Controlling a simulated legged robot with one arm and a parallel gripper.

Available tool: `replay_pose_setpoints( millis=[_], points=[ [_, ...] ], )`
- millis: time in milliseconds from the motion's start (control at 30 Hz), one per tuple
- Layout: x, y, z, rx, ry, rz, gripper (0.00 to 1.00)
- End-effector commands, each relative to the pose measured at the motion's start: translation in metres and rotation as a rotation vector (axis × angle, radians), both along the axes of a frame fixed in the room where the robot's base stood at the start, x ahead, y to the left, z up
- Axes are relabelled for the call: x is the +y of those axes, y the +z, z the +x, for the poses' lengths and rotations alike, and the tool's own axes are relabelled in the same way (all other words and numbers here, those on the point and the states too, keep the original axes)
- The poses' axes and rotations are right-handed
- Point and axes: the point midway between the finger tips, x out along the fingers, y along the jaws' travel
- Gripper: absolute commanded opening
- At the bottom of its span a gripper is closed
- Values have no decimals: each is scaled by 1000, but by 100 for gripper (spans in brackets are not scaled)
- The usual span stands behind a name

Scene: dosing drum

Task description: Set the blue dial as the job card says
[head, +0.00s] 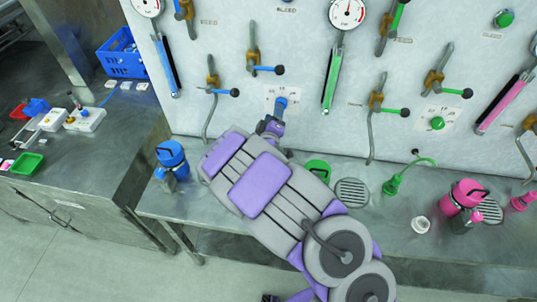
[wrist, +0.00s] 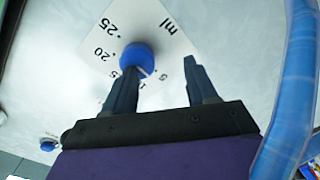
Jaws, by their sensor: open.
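The blue dial (wrist: 137,55) sits on a white scale plate (wrist: 160,30) on the upright panel. Scale marks 25, 20 and 15 run down its left side; smaller marks are below, and "ml" is at upper right. A pale mark shows on the dial's lower right edge; its exact reading is unclear. My gripper (wrist: 160,72) is open. Its left fingertip overlaps the dial's lower edge in the wrist view and its right fingertip is off to the right; contact is unclear. In the head view my gripper (head: 271,124) is just below the dial (head: 281,103). I cannot make out a job card.
A blue tube (wrist: 292,95) runs close to the gripper's right in the wrist view. Valve levers (head: 262,69) stick out above the dial. A blue canister (head: 171,155) stands on the bench to the left. A green dial (head: 437,123) is further right.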

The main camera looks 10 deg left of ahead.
Motion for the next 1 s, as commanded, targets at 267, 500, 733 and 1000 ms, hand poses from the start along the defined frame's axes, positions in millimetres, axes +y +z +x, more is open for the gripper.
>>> replay_pose_setpoints(
  millis=[267, 500, 733, 1000],
  points=[
    [-15, 8, -27, -9, -13, 11, 70],
    [-13, 7, -43, -7, -12, 6, 70],
    [-7, 6, -58, -8, -13, 2, 70],
    [-10, 7, -74, -8, -12, 6, 70]
  ],
)
